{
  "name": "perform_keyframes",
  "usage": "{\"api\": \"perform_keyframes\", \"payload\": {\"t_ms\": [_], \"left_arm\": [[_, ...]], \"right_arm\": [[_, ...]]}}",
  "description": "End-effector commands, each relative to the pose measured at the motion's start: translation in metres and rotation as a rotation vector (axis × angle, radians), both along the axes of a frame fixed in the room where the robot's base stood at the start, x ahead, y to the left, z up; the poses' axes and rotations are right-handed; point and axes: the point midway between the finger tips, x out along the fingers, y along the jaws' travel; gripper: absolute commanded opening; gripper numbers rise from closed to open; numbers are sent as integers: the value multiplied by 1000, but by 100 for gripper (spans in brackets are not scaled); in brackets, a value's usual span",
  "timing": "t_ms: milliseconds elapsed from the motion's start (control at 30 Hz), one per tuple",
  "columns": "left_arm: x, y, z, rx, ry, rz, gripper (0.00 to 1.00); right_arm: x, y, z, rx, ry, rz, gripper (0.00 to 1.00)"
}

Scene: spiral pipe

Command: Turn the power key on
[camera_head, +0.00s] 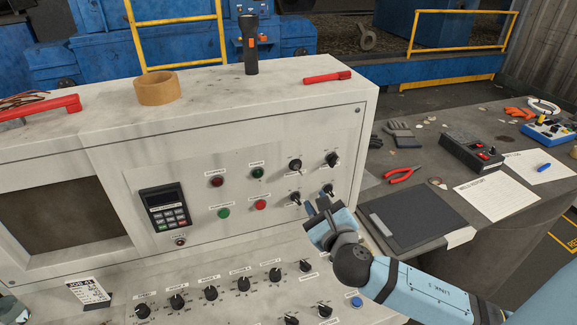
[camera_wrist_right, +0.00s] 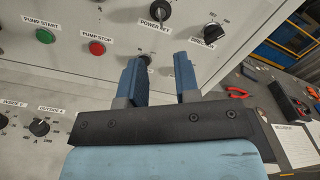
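In the head view the right gripper (camera_head: 322,212) is just right of and below the key. A small part, perhaps my left gripper (camera_head: 10,308), shows at the lower left corner.
A sloped lower panel (camera_head: 195,262) carries several knobs. A side table (camera_head: 440,195) with pliers and papers stands right. A flashlight (camera_head: 251,45) stands on top.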

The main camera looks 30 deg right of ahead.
Motion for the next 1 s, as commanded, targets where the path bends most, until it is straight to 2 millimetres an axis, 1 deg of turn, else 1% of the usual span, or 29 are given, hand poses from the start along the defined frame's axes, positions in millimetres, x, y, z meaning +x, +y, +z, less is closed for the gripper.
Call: {"api": "perform_keyframes", "payload": {"t_ms": [200,400,500,600,700,800,1000], "left_arm": [[-5,0,6,1,8,0,43],[-2,3,13,5,2,6,43],[0,5,16,6,-3,9,43],[0,5,18,7,-4,10,43],[0,5,18,7,-4,10,43],[0,5,19,6,-4,10,43],[0,4,18,6,-4,10,43]], "right_arm": [[42,-10,4,3,-3,-2,30],[83,-20,2,5,-1,-2,30],[100,-24,3,5,-1,-1,30],[112,-27,2,6,-2,-1,30],[119,-28,1,6,-1,0,30],[123,-29,1,6,0,0,30],[124,-30,0,6,0,0,30]]}}
